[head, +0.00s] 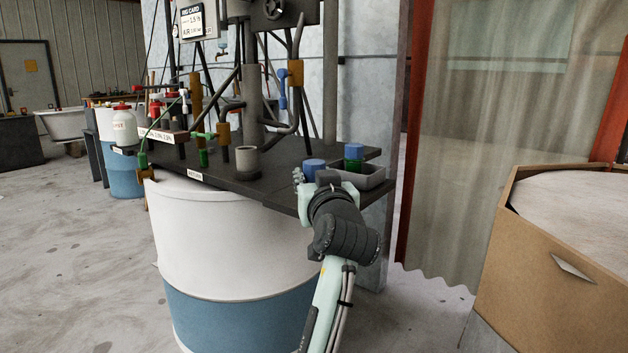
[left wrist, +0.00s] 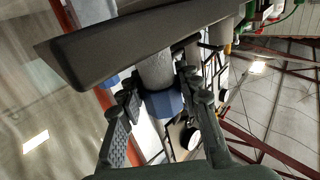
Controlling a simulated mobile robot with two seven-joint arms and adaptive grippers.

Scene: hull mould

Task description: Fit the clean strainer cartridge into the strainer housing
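A blue-capped cartridge with a pale body stands at the bench's front edge; its cap (head: 313,167) shows in the head view just behind my left gripper (head: 318,180). In the left wrist view, the picture is turned over, and the blue cap (left wrist: 164,103) lies between the fingers of my left gripper (left wrist: 160,92), with the pale body beyond it. I cannot tell whether the fingers touch the cap. A grey open cylinder (head: 246,161) on the bench may be the strainer housing. My right gripper is out of view.
The dark bench top (head: 225,177) holds pipes, valves and a white bottle (head: 124,128). A white and blue drum (head: 235,240) stands below it. A large box (head: 565,265) is at the right.

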